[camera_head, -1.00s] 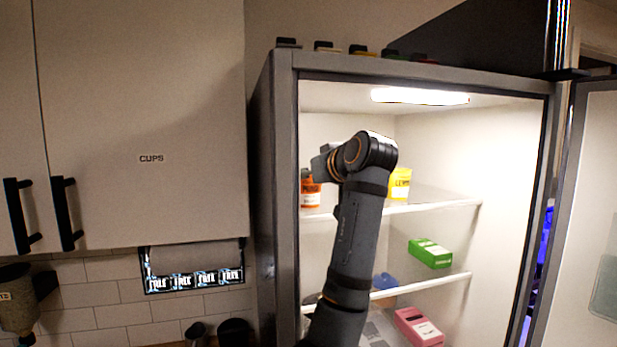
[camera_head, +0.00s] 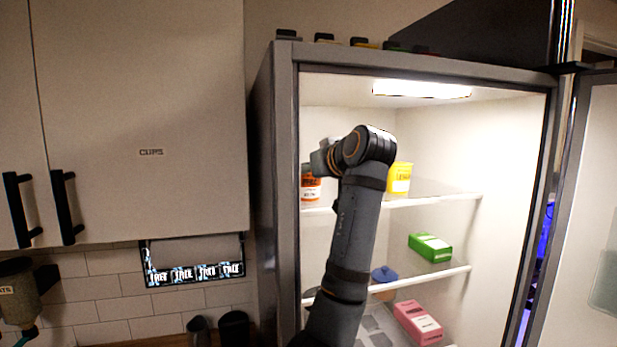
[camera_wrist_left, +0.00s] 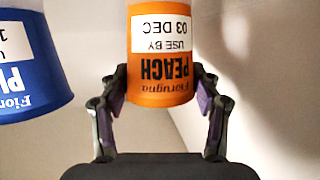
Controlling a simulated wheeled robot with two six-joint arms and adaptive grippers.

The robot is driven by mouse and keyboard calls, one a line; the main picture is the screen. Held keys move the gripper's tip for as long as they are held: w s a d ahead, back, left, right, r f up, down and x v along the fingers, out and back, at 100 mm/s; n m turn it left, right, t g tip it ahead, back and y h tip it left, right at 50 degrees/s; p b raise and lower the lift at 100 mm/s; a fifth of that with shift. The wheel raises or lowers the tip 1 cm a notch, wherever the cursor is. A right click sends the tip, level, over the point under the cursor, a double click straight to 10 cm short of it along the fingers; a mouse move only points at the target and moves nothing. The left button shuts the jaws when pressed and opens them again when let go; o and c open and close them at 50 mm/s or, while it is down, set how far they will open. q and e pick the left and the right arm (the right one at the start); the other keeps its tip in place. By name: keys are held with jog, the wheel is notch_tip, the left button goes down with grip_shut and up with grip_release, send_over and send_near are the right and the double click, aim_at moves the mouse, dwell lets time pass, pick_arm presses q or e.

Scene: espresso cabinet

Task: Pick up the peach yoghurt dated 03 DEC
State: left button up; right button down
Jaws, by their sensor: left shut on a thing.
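The peach yoghurt (camera_wrist_left: 160,60) is an orange cup with a white label reading "USE BY 03 DEC", upside down in the left wrist view. My left gripper (camera_wrist_left: 162,88) is shut on it, one finger on each side. In the head view my left arm reaches into the open lit cabinet at upper shelf height. An orange cup (camera_head: 311,188) shows there beside my wrist, and my left fingers are hidden. I cannot tell if the cup is clear of the shelf. My right gripper is not in view.
A blue cup (camera_wrist_left: 30,60) is close to the left of the held cup in the wrist view. A yellow carton (camera_head: 400,178) stands on the upper shelf (camera_head: 440,199), right of my arm. A green box (camera_head: 430,247) and a pink box (camera_head: 418,323) are lower. The open door (camera_head: 585,220) bounds the right.

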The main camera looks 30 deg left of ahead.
pick_arm(q)
jog(key=shift+r+b, duration=0.4)
jog(key=shift+r, duration=0.05)
jog(key=shift+s+d+r+b, duration=0.1)
jog(key=shift+d+r+b, duration=0.1)
jog(key=shift+r+b, duration=0.35)
jog(key=shift+d+r+b, duration=0.15)
jog(key=shift+r+b, duration=0.35)
jog(key=s+d+b, duration=0.4)
jog(key=d+b, duration=0.1)
jog(key=d, duration=0.2)
jog(key=s+d+b, duration=0.4)
jog(key=d+b, duration=0.1)
jog(key=d, duration=0.3)
jog(key=shift+s+r, duration=0.15)
jog(key=shift+s, duration=0.1)
